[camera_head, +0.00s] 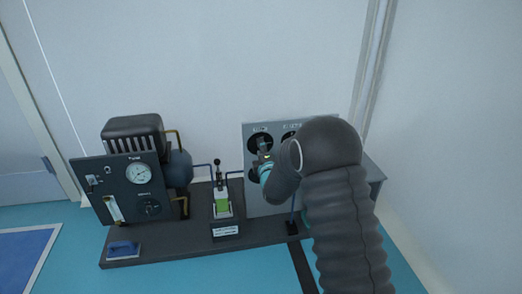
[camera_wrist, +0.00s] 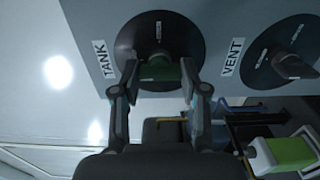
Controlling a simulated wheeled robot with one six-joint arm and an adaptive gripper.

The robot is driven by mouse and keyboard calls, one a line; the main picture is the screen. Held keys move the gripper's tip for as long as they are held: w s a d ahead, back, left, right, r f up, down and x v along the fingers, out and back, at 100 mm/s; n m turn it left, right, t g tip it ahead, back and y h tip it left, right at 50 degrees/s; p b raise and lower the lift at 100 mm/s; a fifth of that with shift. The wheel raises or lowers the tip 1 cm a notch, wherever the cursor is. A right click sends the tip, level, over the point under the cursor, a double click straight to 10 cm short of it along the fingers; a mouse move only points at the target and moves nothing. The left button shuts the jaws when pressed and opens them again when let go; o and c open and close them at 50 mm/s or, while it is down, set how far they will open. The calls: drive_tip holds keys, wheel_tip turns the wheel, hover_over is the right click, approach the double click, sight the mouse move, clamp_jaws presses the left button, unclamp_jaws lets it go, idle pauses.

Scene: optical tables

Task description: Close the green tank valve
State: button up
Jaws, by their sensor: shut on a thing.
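The green tank valve (camera_wrist: 160,72) is a green knob on a round black disc beside a white label reading TANK in the wrist view. My gripper (camera_wrist: 162,74) has one finger on each side of the knob and is shut on it. The handle's exact angle is hard to read. In the head view my gripper (camera_head: 266,160) is at the grey upright panel (camera_head: 252,202), and my arm hides much of the panel's right side. I cannot make out the green knob there.
A second black disc with a dark knob, labelled VENT (camera_wrist: 283,55), sits right of the tank disc in the wrist view. A green and white block (camera_head: 222,206) with a black lever stands on the dark base. A gauge panel (camera_head: 127,187) stands at left.

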drive_tip(key=shift+a, duration=0.1)
drive_tip(key=o, duration=1.1)
drive_tip(key=shift+o, duration=0.2)
drive_tip(key=v, duration=1.2)
